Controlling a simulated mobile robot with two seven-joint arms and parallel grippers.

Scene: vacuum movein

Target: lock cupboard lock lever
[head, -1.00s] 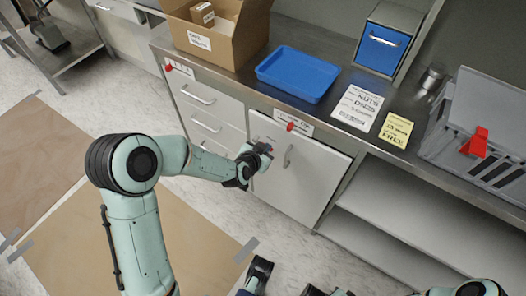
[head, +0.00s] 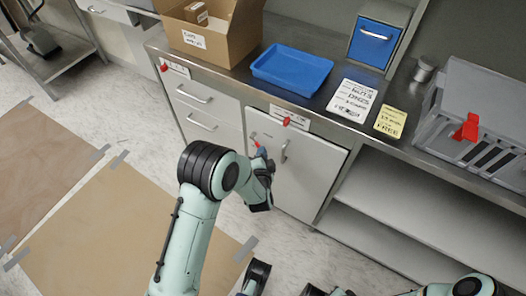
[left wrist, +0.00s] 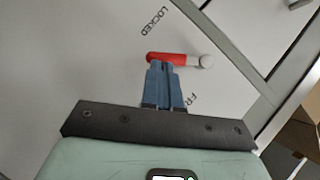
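The cupboard lock lever, a red handle on a pale round pivot, is in the left wrist view (left wrist: 190,60) on the white cupboard door (left wrist: 90,65). It points left from the pivot, between the words "LOCKED" above and "FR…" below, partly covered. My left gripper (left wrist: 164,66) has its blue fingers together, tips overlapping the lever's lower side; I cannot tell whether they touch. In the head view the left gripper (head: 262,153) is at the cupboard door (head: 306,185), left of the door handle (head: 284,151). Part of my right arm shows at bottom right; its gripper is not seen.
Above the door are a steel worktop edge and a red tag (head: 287,121). A blue tray (head: 292,70), cardboard box (head: 235,45) and grey crate (head: 490,110) stand on the worktop. Drawers (head: 205,97) are left, open shelves (head: 420,185) right.

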